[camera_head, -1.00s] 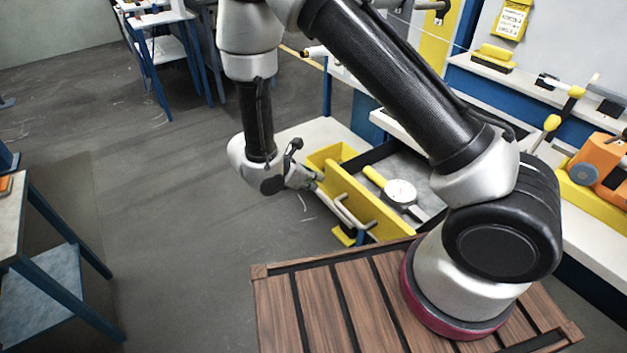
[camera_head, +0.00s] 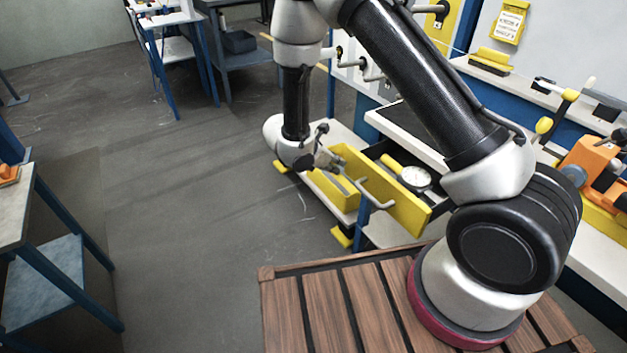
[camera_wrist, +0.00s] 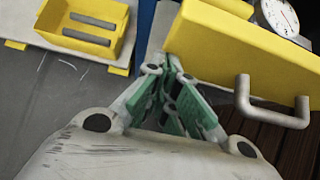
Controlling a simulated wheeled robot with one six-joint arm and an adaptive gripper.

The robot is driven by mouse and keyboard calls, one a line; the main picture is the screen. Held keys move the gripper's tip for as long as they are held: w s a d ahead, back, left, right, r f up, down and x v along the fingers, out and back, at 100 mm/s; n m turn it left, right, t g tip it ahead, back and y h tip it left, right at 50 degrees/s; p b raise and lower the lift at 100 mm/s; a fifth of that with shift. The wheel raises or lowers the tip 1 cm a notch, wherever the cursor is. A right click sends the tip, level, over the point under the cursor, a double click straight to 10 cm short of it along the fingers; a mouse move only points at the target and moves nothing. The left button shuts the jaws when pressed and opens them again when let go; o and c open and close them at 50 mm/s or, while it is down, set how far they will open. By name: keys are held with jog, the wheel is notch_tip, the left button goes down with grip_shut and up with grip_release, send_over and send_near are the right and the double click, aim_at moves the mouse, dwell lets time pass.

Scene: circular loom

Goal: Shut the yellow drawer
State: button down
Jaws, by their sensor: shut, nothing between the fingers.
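The yellow drawer (camera_head: 405,205) is partly open under the bench top, with its front panel standing out from the bench. A dial gauge (camera_head: 413,177) and a yellow-handled tool show in the gap behind the panel. A grey bar handle (camera_head: 378,203) is on the panel's outer face. My gripper (camera_head: 330,161) is shut and empty at the panel's left end. In the wrist view, the shut fingers (camera_wrist: 172,72) point at the left end of the yellow front (camera_wrist: 240,45), left of the handle (camera_wrist: 272,117). I cannot tell whether they touch it.
A yellow bin (camera_head: 337,190) stands on the low shelf below the drawer; the wrist view shows grey bars in it. The bench top (camera_head: 405,122) lies above the drawer. A side table (camera_head: 45,275) stands at the left. The floor between is clear.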

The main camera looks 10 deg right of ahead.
aim_at(375, 147)
jog(key=w+d, duration=0.2)
jog(key=d, duration=0.2)
jog(key=w+d, duration=0.1)
jog(key=d, duration=0.4)
jog(key=w+d, duration=0.2)
jog(key=d, duration=0.3)
jog(key=shift+w, duration=0.3)
jog(key=shift+w+d, duration=0.15)
jog(key=shift+r, duration=0.1)
